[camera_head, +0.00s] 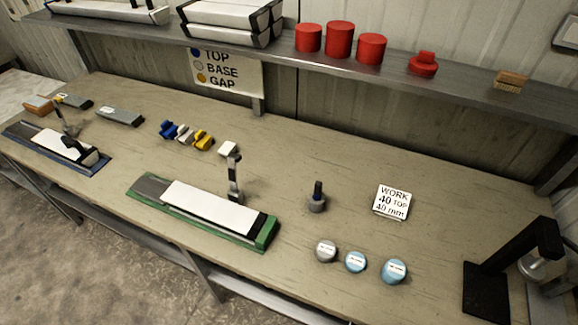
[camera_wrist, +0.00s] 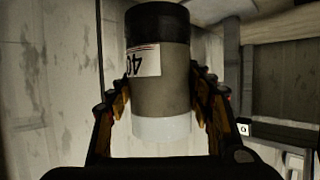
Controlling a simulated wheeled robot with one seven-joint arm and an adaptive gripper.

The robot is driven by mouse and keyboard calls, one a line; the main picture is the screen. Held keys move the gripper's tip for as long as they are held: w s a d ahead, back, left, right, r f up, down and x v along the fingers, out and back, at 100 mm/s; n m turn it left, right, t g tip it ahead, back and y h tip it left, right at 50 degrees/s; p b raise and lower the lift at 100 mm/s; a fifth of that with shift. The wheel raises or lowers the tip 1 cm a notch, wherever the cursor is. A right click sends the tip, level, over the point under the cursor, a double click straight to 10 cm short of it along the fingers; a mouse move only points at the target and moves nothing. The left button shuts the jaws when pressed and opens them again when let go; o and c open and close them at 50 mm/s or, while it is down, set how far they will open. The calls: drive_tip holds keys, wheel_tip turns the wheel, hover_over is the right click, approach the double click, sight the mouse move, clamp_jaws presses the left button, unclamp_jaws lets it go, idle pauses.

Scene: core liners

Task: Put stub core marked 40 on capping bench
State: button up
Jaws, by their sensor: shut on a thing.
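The stub core (camera_wrist: 160,85) fills the middle of the wrist view. It is a grey cylinder with a black band at the top, a whitish band at the bottom, and a white label reading 40 upside down. My gripper (camera_wrist: 163,100) is shut on it, one finger on each side. Neither my gripper nor the held core shows in the head view. A long wooden bench (camera_head: 330,175), which I take for the capping bench, carries a sign (camera_head: 392,202) reading "WORK 40 TOP 40 mm".
A green tray (camera_head: 263,240) with a white liner and a blue tray (camera_head: 95,167) stand on the bench. Round pucks (camera_head: 355,262), a black stand (camera_head: 485,290) and a small post tool (camera_head: 317,203) are at the right. A shelf (camera_head: 465,82) with red cylinders runs behind. Bare wood lies around the sign.

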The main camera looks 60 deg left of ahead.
drive_tip(key=shift+s+d+r+p, duration=0.2)
drive_tip(key=shift+d+r+p, duration=0.4)
drive_tip(key=shift+p, duration=0.5)
drive_tip(key=shift+s+a+r+n+y+p, duration=0.1)
drive_tip(key=shift+a+r+n+y+p, duration=0.25)
drive_tip(key=shift+p, duration=0.25)
drive_tip(key=s+a+r+n+g+y+p, duration=0.1)
drive_tip(key=s+a+n+y+p, duration=0.2)
drive_tip(key=a+n+y, duration=0.35)
drive_tip(key=s+a+r+n+g+y+p, duration=0.1)
drive_tip(key=s+a+n+g+y+p, duration=0.2)
drive_tip(key=a, duration=0.6)
drive_tip(key=s+a+r+n+g+y+p, duration=0.1)
drive_tip(key=s+a+n+g+y, duration=0.3)
drive_tip(key=s, duration=0.5)
drive_tip(key=s+a+r+n+g+y, duration=0.1)
drive_tip(key=s+a+n+g, duration=0.25)
drive_tip(key=s+a, duration=0.45)
drive_tip(key=shift+n, duration=0.25)
drive_tip(key=shift+w+a+f+b, duration=0.75)
drive_tip(key=shift+w+a+f, duration=0.05)
drive_tip(key=shift+w+f, duration=1.3)
drive_tip(key=shift+w+a+f+b, duration=0.8)
drive_tip(key=shift+w+f, duration=1.2)
drive_tip(key=shift+f, duration=0.15)
drive_tip(key=shift+w+a+f+b, duration=0.75)
drive_tip(key=shift+w+a+f, duration=0.05)
drive_tip(key=shift+w+f, duration=1.3)
